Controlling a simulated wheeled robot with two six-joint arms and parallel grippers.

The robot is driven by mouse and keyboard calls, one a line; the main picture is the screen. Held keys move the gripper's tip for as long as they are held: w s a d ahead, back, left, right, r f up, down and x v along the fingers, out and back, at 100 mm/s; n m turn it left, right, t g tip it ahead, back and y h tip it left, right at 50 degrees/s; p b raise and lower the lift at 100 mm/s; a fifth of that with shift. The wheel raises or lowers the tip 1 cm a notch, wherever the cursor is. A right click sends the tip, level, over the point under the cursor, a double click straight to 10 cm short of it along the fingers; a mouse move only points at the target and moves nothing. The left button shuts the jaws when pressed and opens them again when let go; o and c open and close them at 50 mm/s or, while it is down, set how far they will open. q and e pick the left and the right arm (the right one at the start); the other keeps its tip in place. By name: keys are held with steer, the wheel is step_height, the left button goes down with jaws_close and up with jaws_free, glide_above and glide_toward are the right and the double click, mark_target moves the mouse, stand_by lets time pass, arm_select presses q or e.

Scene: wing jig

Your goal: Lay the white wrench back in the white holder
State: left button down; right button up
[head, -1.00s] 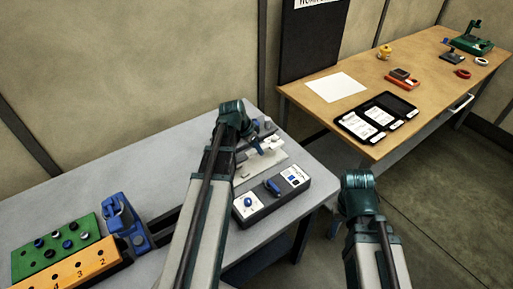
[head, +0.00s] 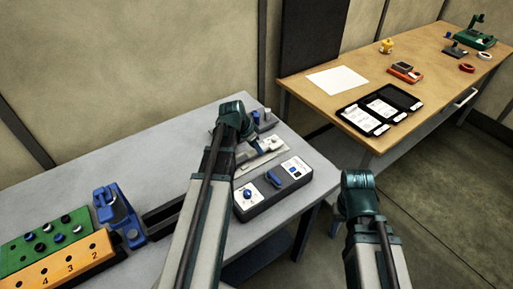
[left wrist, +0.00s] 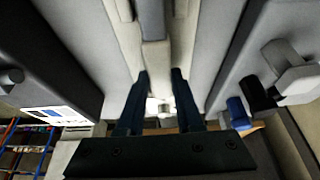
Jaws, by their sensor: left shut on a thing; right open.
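My left gripper (head: 257,148) is low over the far end of the grey table, mostly hidden by its own arm. In the left wrist view its two dark fingers (left wrist: 159,76) close on a pale bar, which I take for the white wrench (left wrist: 157,62). Pale strips of the white holder (left wrist: 118,45) show on both sides of the bar. Whether the wrench touches the holder is unclear. In the head view the holder (head: 264,163) shows as a pale plate beside the gripper. My right arm shows at the lower right, but its gripper's fingers are out of sight.
A dark control box (head: 276,192) with a blue knob lies just in front of the holder. A blue clamp-like fixture (head: 122,214) and green (head: 45,240) and orange (head: 65,268) blocks stand at left. A wooden table (head: 440,62) stands across a gap.

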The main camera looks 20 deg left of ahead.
arm_select(q)
steer(key=shift+f, duration=0.15)
steer(key=shift+f+b, duration=0.5)
steer(key=shift+b, duration=0.2)
steer(key=shift+c, duration=2.4)
jaws_free()
steer(key=shift+r, duration=0.15)
